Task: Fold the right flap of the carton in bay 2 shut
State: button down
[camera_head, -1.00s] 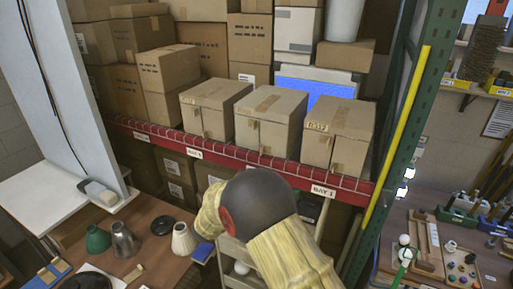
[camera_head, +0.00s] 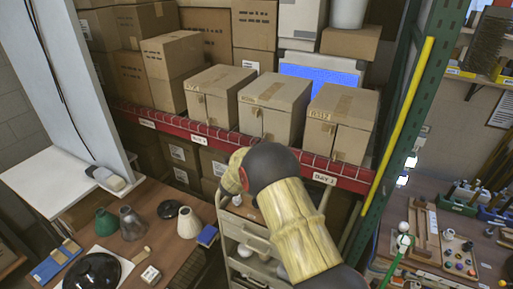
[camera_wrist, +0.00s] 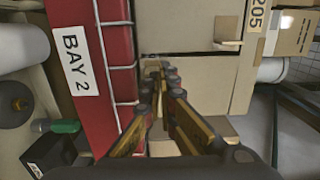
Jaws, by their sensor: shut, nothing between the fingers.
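In the wrist view, a tan carton (camera_wrist: 185,25) marked 205 stands behind a red shelf beam with a BAY 2 label (camera_wrist: 76,62). A straight seam divides its front, and a small tab (camera_wrist: 228,45) sticks out by the seam. The part on the lower side of the seam, the right flap (camera_wrist: 205,82), looks close to flat; its exact angle is unclear. My gripper (camera_wrist: 154,68) is shut and empty, its tips at the carton's front near the seam; contact cannot be told. In the head view my arm hides the gripper.
Front cartons (camera_head: 215,80) (camera_head: 272,92) (camera_head: 338,108) stand side by side on the red-beamed shelf (camera_head: 290,158). A green rack post (camera_head: 405,110) with a yellow strip rises at right. Lampshades (camera_head: 132,222) are on the left table.

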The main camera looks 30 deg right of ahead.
jog(key=shift+w+d, duration=0.25)
jog(key=shift+w, duration=0.1)
jog(key=w+d+b, duration=0.1)
jog(key=b, duration=0.2)
jog(key=shift+r, duration=0.15)
jog(key=shift+w, duration=0.1)
dwell(0.4)
jog(key=shift+a, duration=0.1)
